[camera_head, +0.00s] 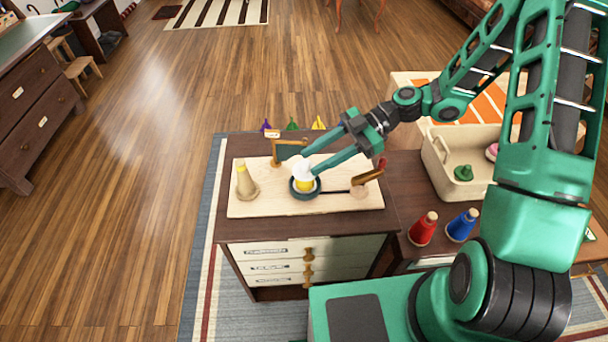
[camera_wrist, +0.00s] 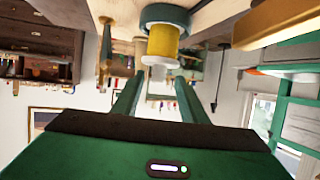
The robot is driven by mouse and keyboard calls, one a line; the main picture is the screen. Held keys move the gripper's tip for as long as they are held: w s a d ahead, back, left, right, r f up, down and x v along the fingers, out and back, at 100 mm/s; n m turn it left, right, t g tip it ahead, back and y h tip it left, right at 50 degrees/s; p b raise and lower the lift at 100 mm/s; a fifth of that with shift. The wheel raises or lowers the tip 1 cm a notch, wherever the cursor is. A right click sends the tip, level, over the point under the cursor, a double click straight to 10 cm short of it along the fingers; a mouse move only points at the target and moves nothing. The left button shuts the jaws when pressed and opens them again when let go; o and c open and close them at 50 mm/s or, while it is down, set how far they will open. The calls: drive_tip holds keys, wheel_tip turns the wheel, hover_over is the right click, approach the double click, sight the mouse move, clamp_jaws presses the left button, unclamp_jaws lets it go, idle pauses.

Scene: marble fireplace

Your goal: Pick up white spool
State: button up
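A white spool (camera_head: 302,169) shows at the top of a yellow spool (camera_head: 305,185), which stands in a dark green ring on a pale wooden board. In the wrist view, the yellow spool (camera_wrist: 163,43) hangs inverted, with the whitish spool (camera_wrist: 158,60) at its end. My gripper (camera_head: 296,161) is at the white spool, its two green fingers apart. In the wrist view, my gripper (camera_wrist: 158,82) has a clear gap between its fingers, and the white spool lies around their tips. I cannot tell if either finger touches it.
The wooden board (camera_head: 240,208) also holds a beige cone (camera_head: 245,183), a wooden post (camera_head: 277,152) and a red-handled part (camera_head: 372,173). Red (camera_head: 423,230) and blue (camera_head: 462,226) cones stand to the right. A cream bin (camera_head: 438,160) is behind them. Open floor lies left.

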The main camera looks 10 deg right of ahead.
sight(305, 183)
drive_tip(key=shift+r+x, duration=0.15)
drive_tip(key=shift+x, duration=1.65)
drive_tip(key=shift+r+x, duration=0.15)
drive_tip(key=shift+x, duration=1.65)
drive_tip(key=shift+w+a, duration=0.2)
clamp_jaws()
